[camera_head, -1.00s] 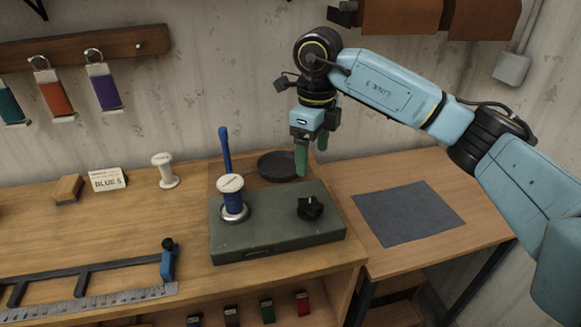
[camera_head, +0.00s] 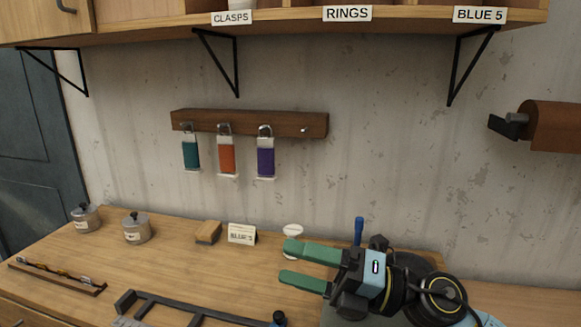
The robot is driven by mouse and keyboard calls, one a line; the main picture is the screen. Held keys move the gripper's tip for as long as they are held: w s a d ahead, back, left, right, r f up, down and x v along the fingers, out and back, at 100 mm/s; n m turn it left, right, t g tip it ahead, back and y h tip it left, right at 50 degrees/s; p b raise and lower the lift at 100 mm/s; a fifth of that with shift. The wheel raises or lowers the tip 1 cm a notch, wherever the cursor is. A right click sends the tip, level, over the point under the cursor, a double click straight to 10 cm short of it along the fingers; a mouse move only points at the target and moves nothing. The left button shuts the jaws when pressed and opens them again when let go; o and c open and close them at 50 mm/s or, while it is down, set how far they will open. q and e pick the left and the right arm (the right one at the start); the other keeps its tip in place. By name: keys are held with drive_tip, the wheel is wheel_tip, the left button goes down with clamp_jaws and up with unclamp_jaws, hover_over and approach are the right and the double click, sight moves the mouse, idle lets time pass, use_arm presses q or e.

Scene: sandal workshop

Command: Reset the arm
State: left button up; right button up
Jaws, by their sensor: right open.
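My right gripper (camera_head: 288,264) is at the lower right of the head view, above the workbench. Its two green fingers are apart, with nothing between them, and they point left. My right arm comes in from the lower right corner, and its wrist covers most of the grey-green device (camera_head: 334,316) on the bench. The blue-thread spool on that device is hidden. My left gripper is not in view.
A white spool (camera_head: 292,229) stands close behind the fingers, with a BLUE 5 card (camera_head: 242,234) and wooden block (camera_head: 208,232) to its left. Two lidded pots (camera_head: 137,229) stand farther left. Sandal-strap tags hang from a wall rack (camera_head: 250,123). A shelf (camera_head: 290,25) spans the top.

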drive_tip(key=w+d+f+m+t+h, duration=0.1)
drive_tip(key=w+d+m+t+h, duration=0.1)
drive_tip(key=d+m+t+h, duration=0.55)
drive_tip(key=w+d+m+t+h, duration=0.2)
drive_tip(key=m+t, duration=0.7)
drive_tip(key=m, duration=0.5)
drive_tip(key=s+d+f+m+g+h, duration=0.3)
drive_tip(key=d+f+m+h, duration=0.25)
drive_tip(key=f, duration=0.25)
drive_tip(key=s+d+f+m+g+h, duration=0.2)
drive_tip(key=d+f+m+g+h, duration=0.25)
drive_tip(key=f, duration=0.45)
drive_tip(key=s+d+f+m+g, duration=0.1)
drive_tip(key=s+f+m+g, duration=0.2)
drive_tip(key=s+f+g, duration=0.5)
drive_tip(key=s+f+m+g, duration=0.15)
drive_tip(key=s+f, duration=0.25)
drive_tip(key=s, duration=0.8)
wheel_tip(320, 180, down, 26)
drive_tip(key=s+g, duration=0.1)
drive_tip(key=s, duration=0.1)
drive_tip(key=s+d+f+g, duration=0.1)
drive_tip(key=s+d+f, duration=0.2)
drive_tip(key=s+f, duration=1.1)
drive_tip(key=shift+s+f, duration=0.15)
drive_tip(key=shift+s, duration=0.95)
